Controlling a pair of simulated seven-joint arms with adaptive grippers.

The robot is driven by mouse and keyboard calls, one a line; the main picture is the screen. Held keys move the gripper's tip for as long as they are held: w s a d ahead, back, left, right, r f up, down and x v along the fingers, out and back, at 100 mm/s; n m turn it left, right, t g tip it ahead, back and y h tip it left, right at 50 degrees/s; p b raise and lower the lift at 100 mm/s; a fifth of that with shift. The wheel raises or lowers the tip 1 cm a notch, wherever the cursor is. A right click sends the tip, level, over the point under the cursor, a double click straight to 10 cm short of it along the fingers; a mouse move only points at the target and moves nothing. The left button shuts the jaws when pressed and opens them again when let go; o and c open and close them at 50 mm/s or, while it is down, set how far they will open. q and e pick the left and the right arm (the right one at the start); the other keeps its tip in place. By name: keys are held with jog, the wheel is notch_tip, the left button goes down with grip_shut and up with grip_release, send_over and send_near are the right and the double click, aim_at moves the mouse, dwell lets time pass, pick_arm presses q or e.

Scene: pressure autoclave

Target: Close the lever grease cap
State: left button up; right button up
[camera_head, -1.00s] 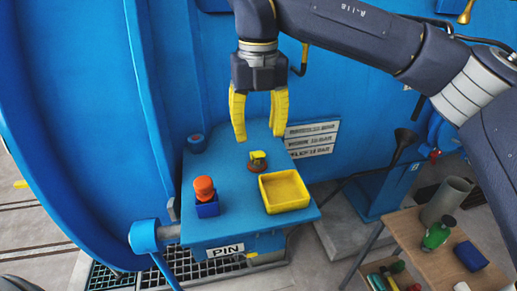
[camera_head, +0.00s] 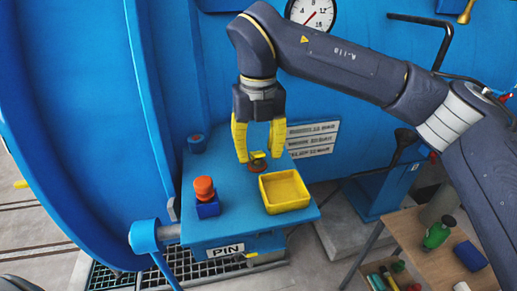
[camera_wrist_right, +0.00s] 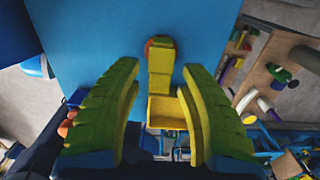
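I take the small yellow piece on a red round base (camera_head: 258,164) to be the lever grease cap. It stands on the blue table, behind the yellow tray. In the right wrist view, the cap (camera_wrist_right: 160,56) shows as yellow segments in line over the red base. I cannot tell clearly whether its lid is open. My right gripper (camera_head: 259,156) points down over it with its yellow fingers wide apart, one on each side. The wrist view also shows the open fingers (camera_wrist_right: 159,68), with visible gaps to the cap. My left gripper is not in view.
The blue table (camera_head: 235,226) also bears a yellow tray (camera_head: 285,205), an orange-red knob on a blue block (camera_head: 207,209) and a dark blue knob (camera_head: 197,143). A blue vessel wall stands behind. A wooden side table (camera_head: 410,232) with loose items is at right.

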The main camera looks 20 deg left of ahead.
grip_shut()
jog(key=shift+s+f, duration=0.1)
jog(key=shift+s+d+f+t+y, duration=0.2)
jog(key=shift+t+y, duration=0.15)
jog(key=shift+t, duration=0.25)
jog(key=shift+s+d+f+t+y, duration=0.15)
jog(key=shift+t+y, duration=0.2)
jog(key=shift+t, duration=0.25)
jog(key=shift+s+f+t+y, duration=0.1)
jog(key=shift+f+t+y, duration=0.25)
jog(key=shift+t, duration=0.25)
jog(key=shift+f+t+y, duration=0.2)
jog(key=shift+t+y, duration=0.15)
jog(key=shift+t, duration=0.25)
jog(key=shift+o, duration=0.9)
grip_release()
jog(key=v, duration=1.2)
